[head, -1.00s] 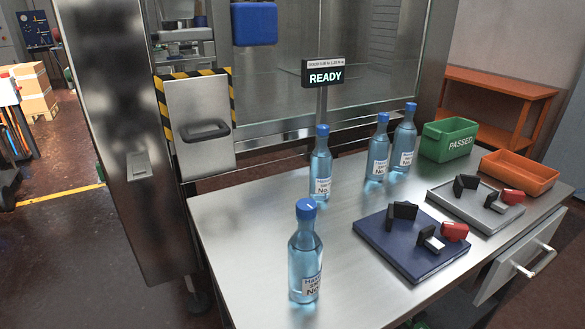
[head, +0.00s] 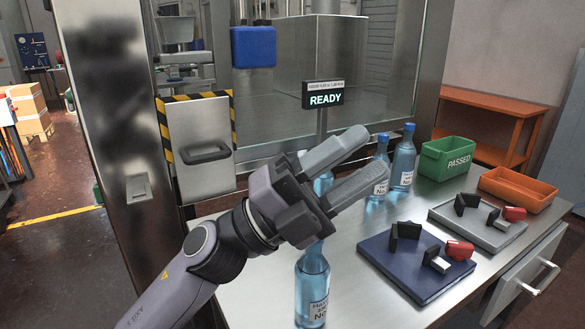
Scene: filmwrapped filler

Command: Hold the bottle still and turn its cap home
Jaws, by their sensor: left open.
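Several clear blue bottles with blue caps and white labels stand upright on the steel table. The nearest bottle (head: 312,287) is at the front, its cap hidden behind my left gripper. My left gripper (head: 362,162) is open and empty, with its two grey fingers pointing up and right. Behind the fingers, another bottle (head: 323,183) is mostly hidden. Two more bottles, one partly covered by a finger (head: 381,152) and one clear with its cap showing (head: 403,160), stand further back. My right gripper is not in view.
On the table (head: 366,300), a dark blue plate (head: 402,284) and a grey plate (head: 462,232) carry black and red clamp blocks. A green PASSED bin (head: 447,160) and an orange tray (head: 518,188) stand at the right. A READY sign (head: 323,97) rises behind.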

